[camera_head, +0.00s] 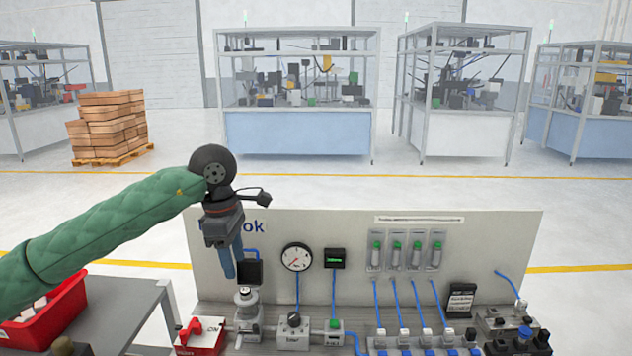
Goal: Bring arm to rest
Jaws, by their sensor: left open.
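My left arm (110,225), in a green quilted sleeve, reaches in from the left edge. Its dark wrist and my left gripper (229,264) hang in front of the left part of a grey panel (450,260). The blue fingers point down, above and slightly left of a silver fitting (246,305) on the bench. The gripper looks empty and open, though the gap between its fingers is hard to see from here. My right gripper is not in view.
The panel carries a round gauge (296,257), a small display (335,258) and several tubes with blue hoses. A red box (201,336) sits at the bench's front left. A red bin (50,305) stands on a grey table (130,305) at left.

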